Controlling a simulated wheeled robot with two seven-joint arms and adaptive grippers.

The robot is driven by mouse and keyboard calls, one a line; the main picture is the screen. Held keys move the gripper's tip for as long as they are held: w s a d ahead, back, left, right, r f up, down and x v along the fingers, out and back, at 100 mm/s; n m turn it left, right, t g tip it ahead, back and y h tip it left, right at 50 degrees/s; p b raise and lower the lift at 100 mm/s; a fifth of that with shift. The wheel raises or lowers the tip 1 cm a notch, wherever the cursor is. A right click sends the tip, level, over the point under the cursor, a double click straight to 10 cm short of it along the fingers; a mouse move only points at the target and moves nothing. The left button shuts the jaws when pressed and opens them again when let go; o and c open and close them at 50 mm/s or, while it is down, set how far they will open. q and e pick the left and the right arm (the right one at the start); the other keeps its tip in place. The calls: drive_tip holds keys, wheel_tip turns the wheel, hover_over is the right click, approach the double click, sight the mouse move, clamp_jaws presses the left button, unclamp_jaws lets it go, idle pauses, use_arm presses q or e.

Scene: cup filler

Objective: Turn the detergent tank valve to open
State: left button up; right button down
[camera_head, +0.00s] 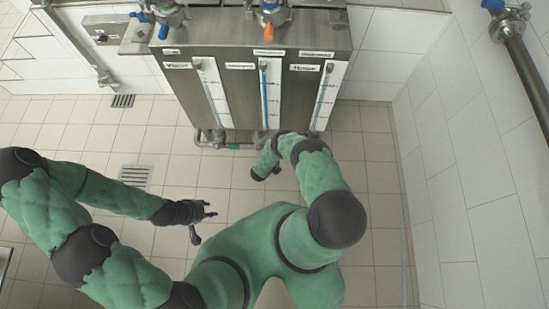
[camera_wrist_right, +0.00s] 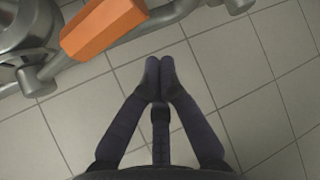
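The steel tank cabinet (camera_head: 236,108) stands at the top of the head view, with three level gauges on its front. Its labels are too small to read surely, so I cannot tell which tank is the detergent one. In the right wrist view, an orange valve handle (camera_wrist_right: 103,28) lies along a steel pipe at the upper left. My right gripper (camera_wrist_right: 160,75) is shut and empty, with its fingertips together, apart from the handle and to its lower right. In the head view it is low by the cabinet's pipes. My left gripper (camera_head: 205,226) is open and empty over the floor.
A green handle (camera_head: 235,147) sits on the pipes under the cabinet. A white tiled wall (camera_head: 465,170) bounds the right side. Floor drains (camera_head: 135,175) lie at left. The tiled floor before the cabinet is clear.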

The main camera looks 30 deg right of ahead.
drive_tip(key=shift+w+r, duration=1.1)
drive_tip(key=shift+w, duration=0.05)
drive_tip(key=shift+d, duration=0.1)
